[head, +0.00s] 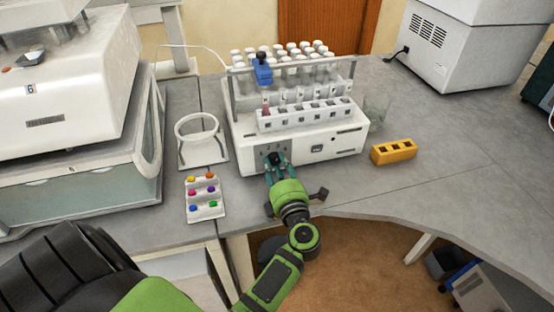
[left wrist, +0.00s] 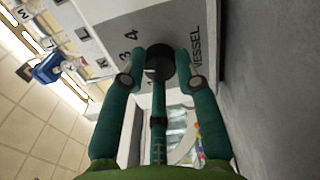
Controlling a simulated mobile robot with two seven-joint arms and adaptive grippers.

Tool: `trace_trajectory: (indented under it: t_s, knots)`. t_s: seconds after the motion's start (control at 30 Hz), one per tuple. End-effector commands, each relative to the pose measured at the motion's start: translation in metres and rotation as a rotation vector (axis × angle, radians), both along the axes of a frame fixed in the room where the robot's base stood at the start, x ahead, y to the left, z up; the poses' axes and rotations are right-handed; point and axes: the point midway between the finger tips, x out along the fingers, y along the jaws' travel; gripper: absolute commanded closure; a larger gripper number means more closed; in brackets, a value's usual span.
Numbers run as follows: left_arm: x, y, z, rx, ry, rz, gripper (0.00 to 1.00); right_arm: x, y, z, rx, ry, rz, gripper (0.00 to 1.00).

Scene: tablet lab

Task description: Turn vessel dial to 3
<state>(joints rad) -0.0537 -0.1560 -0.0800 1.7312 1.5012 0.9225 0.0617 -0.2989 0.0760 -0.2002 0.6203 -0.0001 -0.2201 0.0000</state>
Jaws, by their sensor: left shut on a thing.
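The vessel dial is a round black knob (left wrist: 160,62) on the front panel of the white tube machine (head: 345,141). The word VESSEL and the numbers 3 and 4 show beside it in the left wrist view; a further number is partly covered. I cannot tell which number the dial points at. My left gripper (head: 276,164) is at the lower left of the machine's front. In the left wrist view its two teal fingers (left wrist: 159,68) are on either side of the knob and shut on it. My right gripper is not in view.
A white rack (head: 307,117) and several capped tubes sit on the machine, with a blue piece (head: 262,70) above. A yellow block (head: 394,151) and a glass beaker (head: 376,112) stand right. A ring stand (head: 203,158) and a tray of coloured pieces (head: 206,213) stand left.

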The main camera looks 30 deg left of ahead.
Motion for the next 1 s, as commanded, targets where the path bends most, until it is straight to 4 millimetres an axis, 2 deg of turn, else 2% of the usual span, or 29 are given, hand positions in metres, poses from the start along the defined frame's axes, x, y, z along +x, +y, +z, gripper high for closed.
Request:
trace_trajectory:
  t_s: [0.03,0.6,0.63,0.67,1.0]
  knots:
    - [0.0010,0.0010,0.0047,0.012,0.003,0.000,1.00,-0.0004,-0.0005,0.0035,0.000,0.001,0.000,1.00]
    - [0.0011,0.0013,0.0038,0.030,0.021,0.001,1.00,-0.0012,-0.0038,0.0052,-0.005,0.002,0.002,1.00]
    - [0.0011,0.0013,0.0038,0.030,0.021,0.001,0.56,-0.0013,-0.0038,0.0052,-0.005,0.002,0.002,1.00]
    - [0.0011,0.0013,0.0038,0.030,0.021,0.001,0.45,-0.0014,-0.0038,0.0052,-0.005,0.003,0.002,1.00]
    - [0.0003,0.0005,0.0009,0.024,0.023,0.001,0.45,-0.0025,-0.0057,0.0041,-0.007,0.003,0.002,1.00]
